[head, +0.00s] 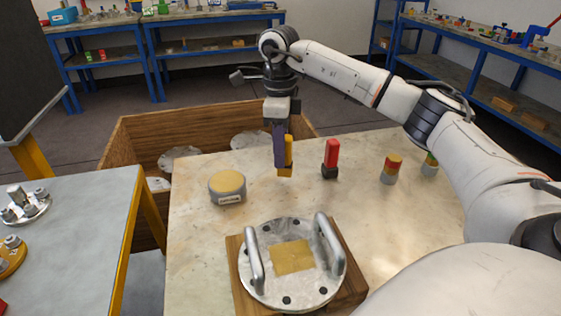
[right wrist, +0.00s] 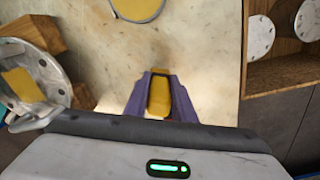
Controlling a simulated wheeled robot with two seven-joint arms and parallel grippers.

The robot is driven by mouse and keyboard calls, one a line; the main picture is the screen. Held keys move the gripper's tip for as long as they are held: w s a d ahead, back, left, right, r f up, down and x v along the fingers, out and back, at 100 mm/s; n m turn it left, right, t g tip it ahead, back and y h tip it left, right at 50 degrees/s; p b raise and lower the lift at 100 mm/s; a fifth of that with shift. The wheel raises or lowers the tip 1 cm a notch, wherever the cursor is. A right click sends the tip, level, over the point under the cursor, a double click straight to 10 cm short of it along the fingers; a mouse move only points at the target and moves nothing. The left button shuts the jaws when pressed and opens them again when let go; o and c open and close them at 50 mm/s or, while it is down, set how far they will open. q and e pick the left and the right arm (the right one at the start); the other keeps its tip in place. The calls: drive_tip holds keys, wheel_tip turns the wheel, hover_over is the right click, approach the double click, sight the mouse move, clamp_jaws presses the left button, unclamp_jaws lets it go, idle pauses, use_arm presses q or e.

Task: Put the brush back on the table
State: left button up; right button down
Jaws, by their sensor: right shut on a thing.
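My right gripper (head: 281,140) is over the pale stone-topped table (head: 215,270), pointing down. Its purple fingers are shut on a yellow block-like thing, which I take to be the brush (head: 287,160). The brush is upright, with its lower end below the fingertips; I cannot tell whether it touches the table. In the right wrist view the brush (right wrist: 158,97) sits between the purple fingers (right wrist: 160,88), partly hidden by them. My left gripper is not in view.
A red-handled tool with a dark base (head: 331,160) stands right of the brush. A round yellow-topped tin (head: 227,187) is left. A flanged lid with two handles (head: 291,290) lies in front on a wooden block. Behind is a wooden crate (head: 135,140); small pots (head: 391,168) stand right.

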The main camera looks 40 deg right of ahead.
drive_tip(key=shift+f, duration=1.45)
drive_tip(key=shift+f, duration=0.1)
drive_tip(key=c, duration=1.5)
unclamp_jaws()
wheel_tip(320, 180, up, 12)
drive_tip(key=shift+r+p, duration=0.15)
drive_tip(key=shift+p, duration=0.45)
